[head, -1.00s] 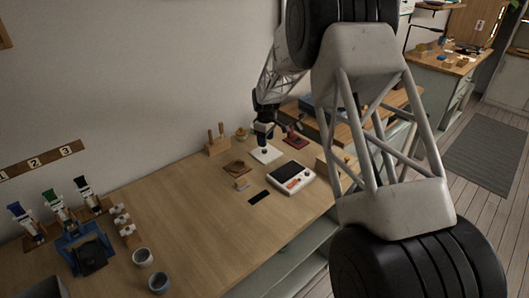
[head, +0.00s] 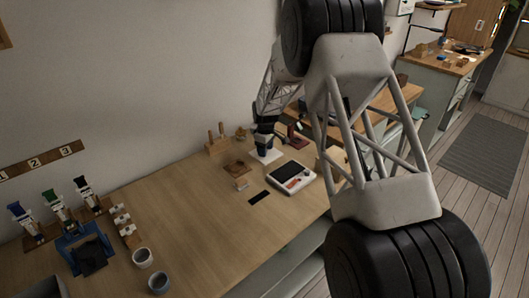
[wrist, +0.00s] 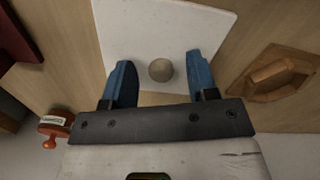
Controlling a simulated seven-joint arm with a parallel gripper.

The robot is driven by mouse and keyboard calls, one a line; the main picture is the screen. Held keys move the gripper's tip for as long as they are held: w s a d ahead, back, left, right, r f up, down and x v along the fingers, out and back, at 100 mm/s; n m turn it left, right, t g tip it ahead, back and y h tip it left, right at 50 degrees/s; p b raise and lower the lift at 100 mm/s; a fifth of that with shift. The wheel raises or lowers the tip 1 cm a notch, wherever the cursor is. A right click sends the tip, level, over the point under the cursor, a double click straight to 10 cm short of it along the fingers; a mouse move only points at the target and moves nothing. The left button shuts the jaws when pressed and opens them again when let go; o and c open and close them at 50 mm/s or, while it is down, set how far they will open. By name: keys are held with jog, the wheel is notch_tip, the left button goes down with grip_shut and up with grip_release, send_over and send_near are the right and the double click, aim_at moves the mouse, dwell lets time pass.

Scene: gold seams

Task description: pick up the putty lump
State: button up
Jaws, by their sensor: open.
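The putty lump (wrist: 161,70) is a small, round, grey-beige ball on a white square tile (wrist: 125,22). In the wrist view it lies between the two blue fingers of my gripper (wrist: 160,78), with a gap on each side. My gripper is open and holds nothing. In the head view my gripper (head: 265,151) is low over the white tile (head: 264,157) at the back of the bench, and the lump cannot be made out there.
A wooden piece on a brown base (wrist: 278,78) lies right of the tile in the wrist view. A red-handled stamp (wrist: 55,127) stands at lower left. In the head view a white device (head: 291,177) and a black strip (head: 259,197) lie nearby.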

dwell(0.3)
grip_shut()
jog(key=shift+r, duration=0.15)
dwell(0.3)
jog(key=shift+r, duration=0.55)
notch_tip(320, 180, up, 2)
jog(key=shift+r, duration=0.1)
jog(key=r, duration=0.1)
send_over(274, 174)
jog(key=shift+a+r, duration=0.1)
jog(key=shift+r, duration=0.1)
dwell(0.6)
